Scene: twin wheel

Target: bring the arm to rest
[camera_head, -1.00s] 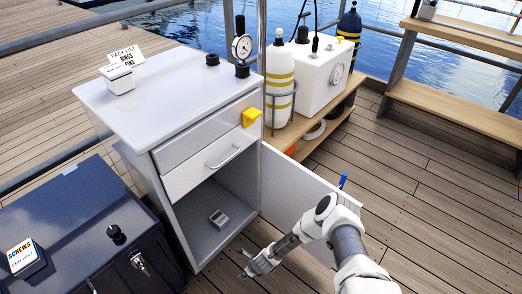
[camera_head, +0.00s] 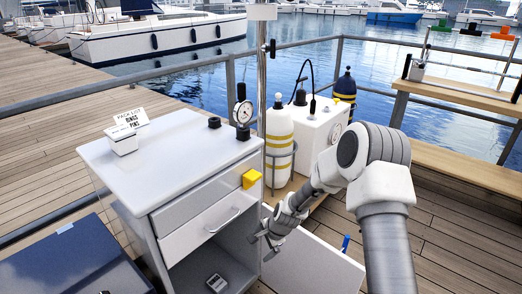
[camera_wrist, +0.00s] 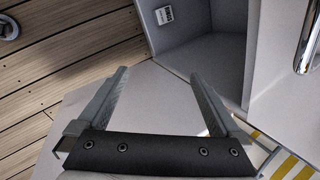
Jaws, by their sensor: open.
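My gripper (camera_head: 262,242) is in front of the cabinet's open lower compartment, near the inner side of its open door (camera_head: 318,266). In the wrist view my gripper (camera_wrist: 160,88) has its two fingers wide apart with nothing between them. My arm reaches in from the right, its elbow raised. The white cabinet (camera_head: 150,165) has a shut drawer with a bar handle (camera_head: 222,222) above the compartment.
A gauge (camera_head: 243,112) and a "PACK LIST" card (camera_head: 130,120) stand on the cabinet top. A striped cylinder (camera_head: 280,140) and white box (camera_head: 315,130) stand behind. A blue chest (camera_head: 75,262) is at lower left.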

